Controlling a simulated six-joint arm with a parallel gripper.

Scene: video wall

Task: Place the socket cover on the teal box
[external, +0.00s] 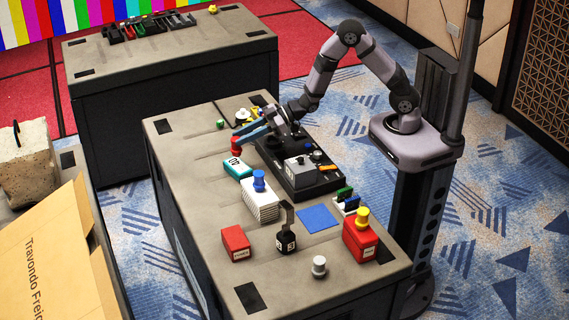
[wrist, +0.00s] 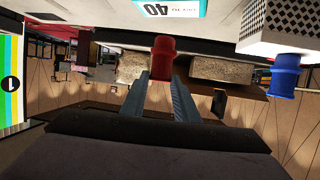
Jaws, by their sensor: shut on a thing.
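The red socket cover (external: 237,145) is between the fingertips of my gripper (external: 248,132), which is shut on it. In the wrist view the red cover (wrist: 163,58) sits at the ends of both fingers (wrist: 161,84). The teal box (external: 237,169), marked 40, stands on the table just in front of the cover in the external view. In the wrist view the teal box (wrist: 165,8) is at the top edge, partly cut off, with a visible gap from the cover. The cover's exact height is hard to tell.
A white box (external: 261,208) with a blue cover (external: 259,181) stands close to the teal box. A black tray (external: 300,185) with a grey box lies beside them. Red boxes (external: 236,243), a black bottle (external: 286,240) and a blue square (external: 319,218) are farther forward.

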